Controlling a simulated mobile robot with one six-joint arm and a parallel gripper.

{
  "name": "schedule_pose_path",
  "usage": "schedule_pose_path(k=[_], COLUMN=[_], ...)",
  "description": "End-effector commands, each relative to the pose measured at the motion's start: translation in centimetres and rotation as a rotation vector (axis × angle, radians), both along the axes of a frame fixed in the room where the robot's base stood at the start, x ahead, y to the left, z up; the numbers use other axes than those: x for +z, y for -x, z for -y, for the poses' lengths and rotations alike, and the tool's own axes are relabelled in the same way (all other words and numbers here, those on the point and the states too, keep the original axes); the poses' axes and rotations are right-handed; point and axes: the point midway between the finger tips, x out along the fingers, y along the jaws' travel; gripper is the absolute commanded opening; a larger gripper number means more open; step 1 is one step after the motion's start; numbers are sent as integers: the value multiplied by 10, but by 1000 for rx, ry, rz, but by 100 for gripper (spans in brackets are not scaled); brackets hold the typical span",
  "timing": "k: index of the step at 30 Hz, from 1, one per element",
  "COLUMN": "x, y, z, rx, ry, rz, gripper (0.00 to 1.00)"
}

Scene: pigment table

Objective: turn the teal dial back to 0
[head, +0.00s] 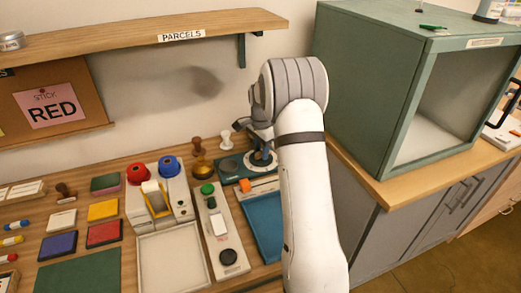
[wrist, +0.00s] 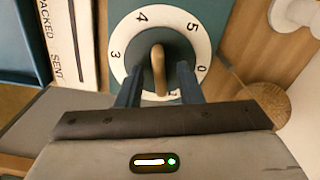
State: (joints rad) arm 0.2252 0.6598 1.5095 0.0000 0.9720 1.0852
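The dial (wrist: 118,62) fills the upper middle of the wrist view. It has a white ring with black numbers around a teal centre. I read 3, 4, 5 and 0, and a partly hidden 1 at the bottom. A tan upright handle (wrist: 158,66) crosses its middle, lying along the line between the 4–5 gap and the 1. My gripper (wrist: 158,88) is open, with one dark finger on each side of the handle and small gaps visible. In the head view my gripper (head: 260,150) is over the teal panel beside the wall, partly hidden by my arm.
A white strip marked PACKED and SENT (wrist: 62,45) lies left of the dial in the wrist view. In the head view, wooden stamps (head: 197,146), a blue tray (head: 264,222) and a white board with knobs (head: 222,243) stand close by. A green cabinet (head: 362,80) stands at right.

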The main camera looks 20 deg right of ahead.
Motion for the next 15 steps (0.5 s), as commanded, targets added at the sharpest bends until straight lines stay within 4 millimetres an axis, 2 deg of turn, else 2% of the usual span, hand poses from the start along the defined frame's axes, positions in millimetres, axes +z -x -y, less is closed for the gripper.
schedule_pose_path(k=[6,15], x=[0,0], y=[0,0], z=[0,-1], rx=[1,2], ry=[0,0], rz=[0,0], gripper=[32,8])
